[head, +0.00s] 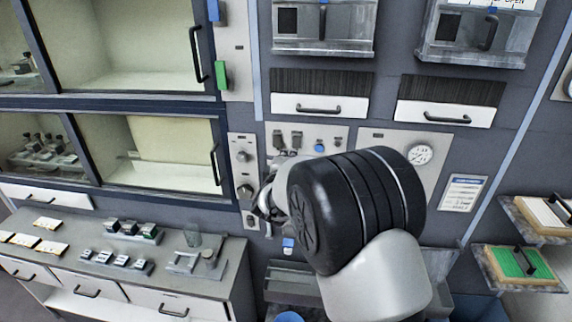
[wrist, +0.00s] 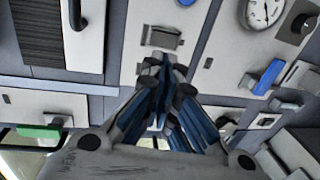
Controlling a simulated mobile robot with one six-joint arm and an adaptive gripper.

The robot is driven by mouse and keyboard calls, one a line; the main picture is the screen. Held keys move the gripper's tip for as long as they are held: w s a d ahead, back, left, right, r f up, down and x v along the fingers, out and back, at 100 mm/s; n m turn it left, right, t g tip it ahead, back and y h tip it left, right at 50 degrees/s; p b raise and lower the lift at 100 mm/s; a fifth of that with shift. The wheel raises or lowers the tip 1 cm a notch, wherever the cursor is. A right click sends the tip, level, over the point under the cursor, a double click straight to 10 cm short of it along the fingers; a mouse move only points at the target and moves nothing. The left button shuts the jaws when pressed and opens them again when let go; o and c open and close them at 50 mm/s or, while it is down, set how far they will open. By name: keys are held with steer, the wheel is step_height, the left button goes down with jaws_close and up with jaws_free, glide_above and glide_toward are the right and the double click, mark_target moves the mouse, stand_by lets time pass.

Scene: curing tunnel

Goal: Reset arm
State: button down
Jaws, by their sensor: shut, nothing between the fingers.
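My gripper (wrist: 166,72) is shut and empty in the wrist view, its blue-padded fingers meeting in front of the grey control panel (wrist: 150,15). In the head view only part of my gripper (head: 268,200) shows, to the left of my large black wrist joint, which hides the rest. My arm reaches up in front of the panel wall, at the right of the middle. I cannot tell whether the fingertips touch the panel.
A counter (head: 215,270) with small blocks, cards and a glass stands at lower left. Glass-fronted cabinets (head: 150,150) line the left. A green switch (head: 221,75) sits on a column. Shelves (head: 515,265) jut out at far right.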

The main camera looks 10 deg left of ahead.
steer(key=s+d+f+m+g+y+b, duration=0.2)
steer(key=s+d+m+g+b, duration=0.15)
steer(key=s+b, duration=0.5)
steer(key=s+d+f+m+g+y+b, duration=0.25)
steer(key=s+d+b, duration=0.2)
steer(key=s, duration=0.65)
steer(key=s+d+f+m+g+h+b, duration=0.1)
steer(key=s+d+f+m+b, duration=0.3)
steer(key=s, duration=0.6)
steer(key=s+d+f+m+g+h+b, duration=0.1)
steer(key=s+d+f+m+g+b, duration=0.1)
steer(key=s+f, duration=0.6)
steer(key=s+d+f+m+g+h+b, duration=0.2)
steer(key=s+d+f+m+b, duration=0.3)
steer(key=s, duration=0.7)
steer(key=shift+d+f+m+g+b, duration=0.35)
steer(key=shift+d+f, duration=0.25)
steer(key=shift+d, duration=0.3)
